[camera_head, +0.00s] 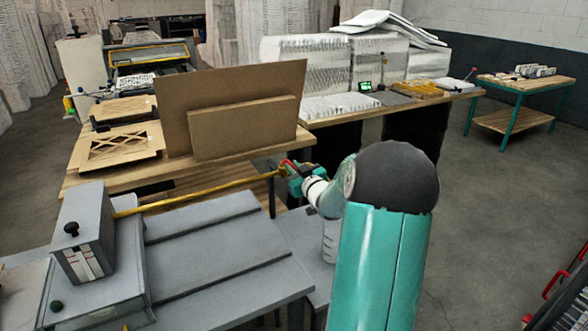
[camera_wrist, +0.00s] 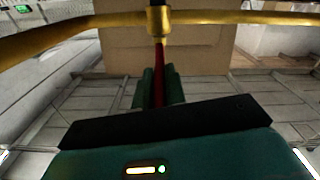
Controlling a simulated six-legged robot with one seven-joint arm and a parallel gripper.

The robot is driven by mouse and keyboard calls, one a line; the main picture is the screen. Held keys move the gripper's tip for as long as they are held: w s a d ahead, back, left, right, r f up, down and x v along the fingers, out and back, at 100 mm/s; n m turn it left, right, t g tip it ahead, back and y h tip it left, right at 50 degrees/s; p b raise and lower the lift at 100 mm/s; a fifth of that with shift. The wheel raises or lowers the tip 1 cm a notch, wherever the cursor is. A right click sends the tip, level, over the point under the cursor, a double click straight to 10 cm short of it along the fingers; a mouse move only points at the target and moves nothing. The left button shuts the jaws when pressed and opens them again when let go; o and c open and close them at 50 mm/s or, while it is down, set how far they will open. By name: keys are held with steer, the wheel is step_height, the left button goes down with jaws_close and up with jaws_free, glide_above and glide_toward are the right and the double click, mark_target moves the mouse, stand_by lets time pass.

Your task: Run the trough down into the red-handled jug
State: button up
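A yellow pipe (camera_head: 200,195) runs from a grey box across a grey machine to a dark upright near my gripper (camera_head: 291,174). In the wrist view, the yellow pipe (camera_wrist: 225,17) crosses the top and carries a brass collar (camera_wrist: 158,21). A red lever (camera_wrist: 159,70) comes from that collar and lies between the two dark green fingers of my gripper (camera_wrist: 159,88), which look closed on it. A pale, marked vessel (camera_head: 329,240), perhaps the jug, stands below, partly hidden by my arm; no red handle shows on it. I cannot make out the trough or any liquid.
The grey machine (camera_head: 215,245) with its upright box (camera_head: 85,232) fills the lower left. A wooden bench (camera_head: 200,172) with cardboard panels (camera_head: 235,108) stands behind. Another bench holds pleated filters. A teal-legged table (camera_head: 520,86) stands far right. The floor on the right is mostly open.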

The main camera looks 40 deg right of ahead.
steer(key=shift+a, duration=0.1)
jaws_close()
steer(key=shift+w+a+m+g+h, duration=0.45)
steer(key=shift+a+m+g+h, duration=0.2)
steer(key=shift+m+g+h, duration=0.65)
steer(key=shift+w+a+m+g+h, duration=0.55)
steer(key=shift+m+g+h, duration=0.4)
steer(key=shift+h, duration=0.7)
steer(key=shift+w+a+m+g+h, duration=0.4)
steer(key=shift+a+m+g+h, duration=0.45)
steer(key=shift+m+h, duration=0.5)
steer(key=shift+d, duration=0.15)
steer(key=o, duration=0.7)
jaws_free()
